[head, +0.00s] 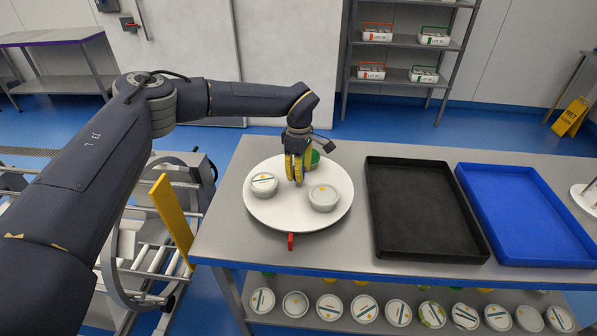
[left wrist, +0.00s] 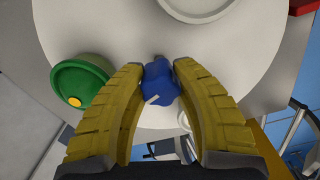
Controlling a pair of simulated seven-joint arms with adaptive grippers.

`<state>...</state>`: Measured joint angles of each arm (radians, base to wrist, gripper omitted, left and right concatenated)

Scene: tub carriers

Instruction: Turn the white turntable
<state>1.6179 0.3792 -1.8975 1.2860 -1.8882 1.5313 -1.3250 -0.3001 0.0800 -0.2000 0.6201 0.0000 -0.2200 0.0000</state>
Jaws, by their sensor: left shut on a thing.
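The white turntable (head: 289,217) lies on the left part of the metal table and also fills much of the left wrist view (left wrist: 110,30). On it stand two white-lidded tubs, one at left (head: 264,184) and one at right (head: 323,198), and a green-lidded tub (head: 313,158) partly behind my gripper. The green lid shows at left in the left wrist view (left wrist: 82,82). My left gripper (head: 298,182) points down over the turntable. Its yellow fingers are shut on a blue knob (left wrist: 160,82), which the fingers hide in the head view. My right gripper is out of view.
A red marker (head: 291,241) stands at the turntable's front edge. A black tray (head: 425,252) and a blue tray (head: 540,258) lie to the right. Several tubs (head: 363,307) sit on the shelf below. A yellow panel (head: 172,220) stands left of the table.

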